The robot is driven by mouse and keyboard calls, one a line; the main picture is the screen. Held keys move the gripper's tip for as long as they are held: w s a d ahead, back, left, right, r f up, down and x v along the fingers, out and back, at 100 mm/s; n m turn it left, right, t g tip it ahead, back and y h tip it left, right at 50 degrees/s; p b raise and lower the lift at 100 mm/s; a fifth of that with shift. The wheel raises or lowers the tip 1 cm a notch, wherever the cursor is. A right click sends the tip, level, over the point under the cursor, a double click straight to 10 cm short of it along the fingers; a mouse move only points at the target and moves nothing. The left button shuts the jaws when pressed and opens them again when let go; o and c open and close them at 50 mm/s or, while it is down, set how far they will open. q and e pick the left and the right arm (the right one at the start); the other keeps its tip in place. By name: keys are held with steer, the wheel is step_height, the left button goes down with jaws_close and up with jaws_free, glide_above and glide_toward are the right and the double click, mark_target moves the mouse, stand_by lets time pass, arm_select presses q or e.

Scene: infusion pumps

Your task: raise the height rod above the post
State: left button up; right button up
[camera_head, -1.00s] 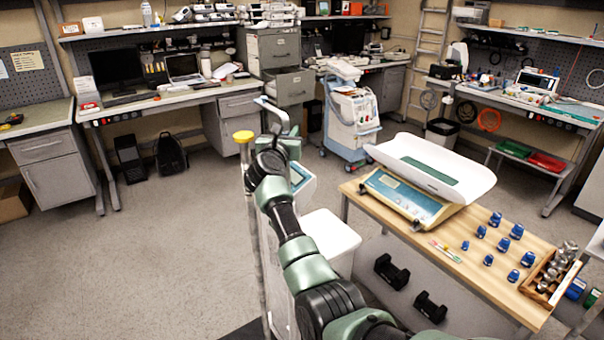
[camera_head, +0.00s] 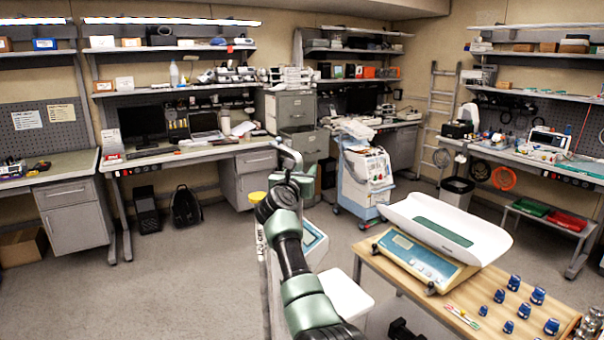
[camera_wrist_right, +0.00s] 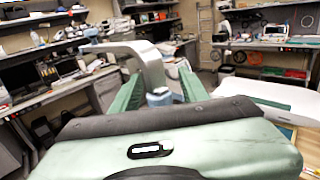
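The height rod (camera_head: 288,156), a light grey bent bar, stands up at the far end of my right arm in the head view. In the right wrist view its arched top (camera_wrist_right: 135,52) bends down to a blue-grey round piece (camera_wrist_right: 158,97) between my green fingers. My right gripper (camera_head: 296,184) is around the rod and appears shut on it; finger contact is hard to see. My left gripper is not in view.
A wooden table (camera_head: 392,273) at right carries a white-topped baby scale (camera_head: 450,228) and several blue weights (camera_head: 509,327). A pale wheeled machine (camera_head: 366,180) stands behind. Benches and shelves line the walls.

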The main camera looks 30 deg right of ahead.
steer(key=shift+a+f, duration=0.1)
steer(key=shift+f, duration=0.1)
steer(key=b+v, duration=0.2)
steer(key=v, duration=0.5)
steer(key=shift+s, duration=0.25)
steer(key=shift+a, duration=0.15)
